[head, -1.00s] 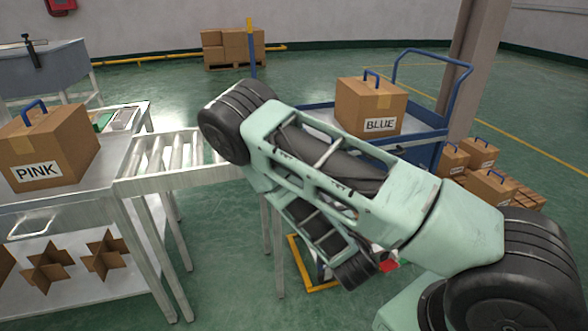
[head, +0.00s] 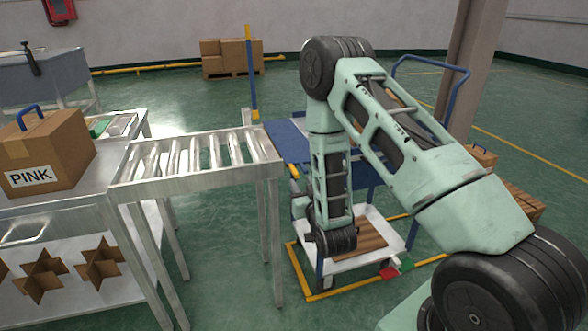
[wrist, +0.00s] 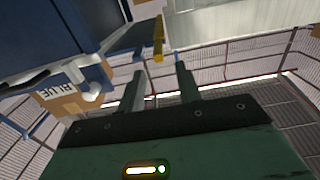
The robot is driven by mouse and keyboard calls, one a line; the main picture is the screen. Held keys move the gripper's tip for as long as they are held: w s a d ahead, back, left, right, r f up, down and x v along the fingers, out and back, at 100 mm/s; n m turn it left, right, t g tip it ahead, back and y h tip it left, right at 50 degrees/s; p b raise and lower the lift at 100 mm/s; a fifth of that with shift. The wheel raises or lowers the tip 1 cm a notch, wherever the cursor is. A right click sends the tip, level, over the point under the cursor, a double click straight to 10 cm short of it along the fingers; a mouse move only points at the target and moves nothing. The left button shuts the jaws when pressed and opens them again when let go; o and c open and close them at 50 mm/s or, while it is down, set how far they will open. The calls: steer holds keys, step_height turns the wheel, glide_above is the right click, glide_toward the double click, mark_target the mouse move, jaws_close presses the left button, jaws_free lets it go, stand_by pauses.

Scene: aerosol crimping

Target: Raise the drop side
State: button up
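The blue cart (head: 284,136) stands right of the roller conveyor, largely hidden behind my arm in the head view. In the wrist view a dark blue panel with a yellow edge strip (wrist: 158,40), which looks like the drop side (wrist: 128,42), juts from the cart body (wrist: 40,40). I cannot tell its exact angle. My gripper (wrist: 160,88) is open and empty in the wrist view, its two fingers apart, pointing toward the yellow strip, which appears beyond them. My gripper is hidden in the head view.
The BLUE box (wrist: 65,97) is left of my gripper in the wrist view. The roller conveyor (head: 195,165) and the PINK box (head: 45,155) on its table are left. A yellow floor frame (head: 325,293) surrounds the cart's base. A pillar (head: 472,80) stands behind.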

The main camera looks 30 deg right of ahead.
mark_target(297, 175)
steer(key=x, duration=0.8)
steer(key=shift+w+d+f+p, duration=0.1)
steer(key=shift+p, duration=0.2)
jaws_close()
